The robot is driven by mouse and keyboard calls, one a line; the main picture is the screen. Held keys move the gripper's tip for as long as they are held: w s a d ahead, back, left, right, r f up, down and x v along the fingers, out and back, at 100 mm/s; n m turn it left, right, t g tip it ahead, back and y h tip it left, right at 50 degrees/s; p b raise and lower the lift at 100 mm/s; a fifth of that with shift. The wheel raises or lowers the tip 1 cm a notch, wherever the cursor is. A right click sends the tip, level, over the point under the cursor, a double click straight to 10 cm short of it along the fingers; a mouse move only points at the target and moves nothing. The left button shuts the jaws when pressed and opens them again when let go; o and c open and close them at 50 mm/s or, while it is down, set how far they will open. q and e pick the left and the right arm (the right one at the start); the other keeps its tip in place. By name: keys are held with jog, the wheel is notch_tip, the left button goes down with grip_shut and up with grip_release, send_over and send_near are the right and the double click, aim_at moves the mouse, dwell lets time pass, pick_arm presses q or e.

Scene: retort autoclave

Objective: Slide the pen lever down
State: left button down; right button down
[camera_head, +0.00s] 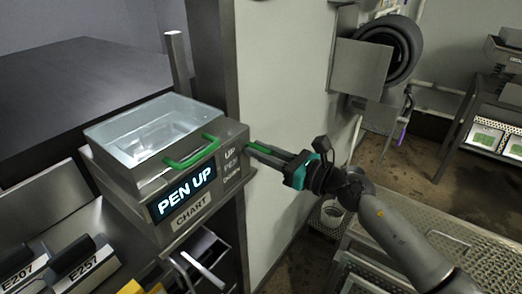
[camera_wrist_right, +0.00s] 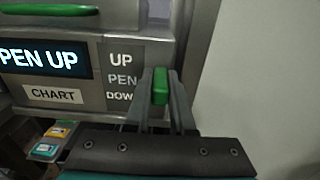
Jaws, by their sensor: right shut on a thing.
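The chart recorder (camera_head: 160,209) is a grey box with a clear lid, a "CHART" label and a lit display reading "PEN UP". Its right side panel reads "UP", "PEN" and "DOWN". The pen lever has a green tip (camera_wrist_right: 160,87), which sits beside the "PEN" lettering in the right wrist view. My right gripper (camera_head: 257,150) reaches in from the right at the recorder's side. In the right wrist view its fingers (camera_wrist_right: 162,97) are shut on the green lever tip, one on each side. The lever's slot is mostly hidden. My left gripper is in neither view.
A green handle (camera_head: 191,151) sits at the recorder's front lid edge. A pale wall (camera_head: 285,90) stands close behind my right gripper. Labelled items (camera_head: 75,254) and an open metal bracket lie below left. A perforated metal table (camera_head: 470,240) is at lower right.

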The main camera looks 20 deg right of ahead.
notch_tip(320, 180, down, 5)
jog(key=b, duration=0.4)
jog(key=shift+f, duration=0.15)
jog(key=shift+s, duration=0.1)
jog(key=c, duration=1.2)
grip_release()
jog(key=o, duration=0.4)
jog(key=shift+o, duration=0.2)
jog(key=b+v, duration=0.5)
jog(key=v, duration=1)
